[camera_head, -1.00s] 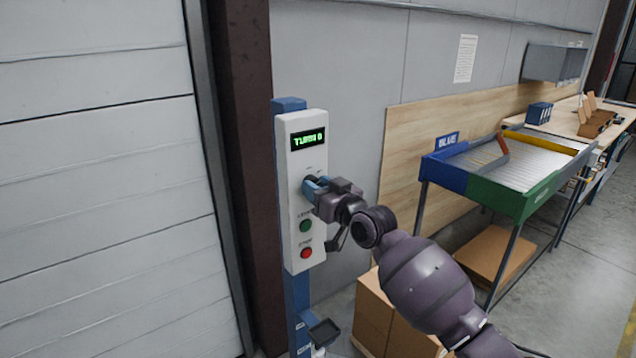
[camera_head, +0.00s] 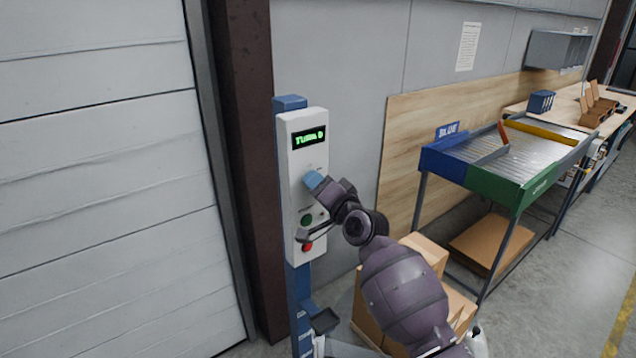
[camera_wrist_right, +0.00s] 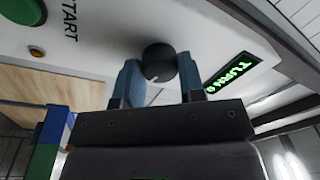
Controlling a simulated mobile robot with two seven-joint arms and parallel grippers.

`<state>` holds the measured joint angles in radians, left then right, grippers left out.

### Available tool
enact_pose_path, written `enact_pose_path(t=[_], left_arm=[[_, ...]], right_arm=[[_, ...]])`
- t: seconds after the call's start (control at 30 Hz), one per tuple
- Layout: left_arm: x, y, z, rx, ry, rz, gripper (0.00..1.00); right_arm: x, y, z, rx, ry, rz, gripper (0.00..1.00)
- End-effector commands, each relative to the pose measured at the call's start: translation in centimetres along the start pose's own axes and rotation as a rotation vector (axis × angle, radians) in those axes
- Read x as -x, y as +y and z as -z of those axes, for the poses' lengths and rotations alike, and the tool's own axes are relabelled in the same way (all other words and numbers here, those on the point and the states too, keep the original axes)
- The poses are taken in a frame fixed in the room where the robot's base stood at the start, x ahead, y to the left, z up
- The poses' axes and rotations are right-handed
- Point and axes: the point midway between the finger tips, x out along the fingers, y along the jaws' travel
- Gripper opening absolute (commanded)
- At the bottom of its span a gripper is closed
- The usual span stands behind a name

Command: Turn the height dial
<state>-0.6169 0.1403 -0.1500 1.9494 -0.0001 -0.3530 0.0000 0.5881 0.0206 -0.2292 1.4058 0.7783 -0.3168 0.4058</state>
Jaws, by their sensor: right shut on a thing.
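A white control panel (camera_head: 294,232) on a blue post carries a small display (camera_head: 309,138) with green letters that seem to read "TURNS 0". Below it are a green button (camera_head: 306,220) and a red button (camera_head: 307,247). My right gripper (camera_head: 313,180) is at the panel under the display and hides the dial in the head view. In the right wrist view the black round dial (camera_wrist_right: 159,62) with a pale mark sits between the blue fingertips of the right gripper (camera_wrist_right: 158,80), which is shut on it. My left gripper is not in view.
Cardboard boxes (camera_head: 428,252) stand on the floor right of the post. A blue and green sorting table (camera_head: 497,190) stands further right. A roller door (camera_head: 100,180) and a dark column (camera_head: 247,150) are on the left.

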Motion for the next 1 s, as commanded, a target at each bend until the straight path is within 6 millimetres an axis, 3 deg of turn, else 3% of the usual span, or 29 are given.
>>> enact_pose_path(t=[0.4, 0.9, 0.93, 1.0], left_arm=[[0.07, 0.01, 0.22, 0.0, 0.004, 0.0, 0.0], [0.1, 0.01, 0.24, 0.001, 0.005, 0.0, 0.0], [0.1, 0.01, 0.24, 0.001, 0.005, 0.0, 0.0], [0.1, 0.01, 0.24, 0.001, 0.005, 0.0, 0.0]], right_arm=[[0.01, 0.01, -0.06, -0.166, 0.009, -0.014, 0.13], [0.0, -0.02, -0.04, -0.184, 0.01, -0.015, 0.13], [0.0, -0.02, -0.04, -0.184, 0.01, -0.015, 0.38], [0.0, -0.02, -0.04, -0.184, 0.01, -0.015, 0.49]])
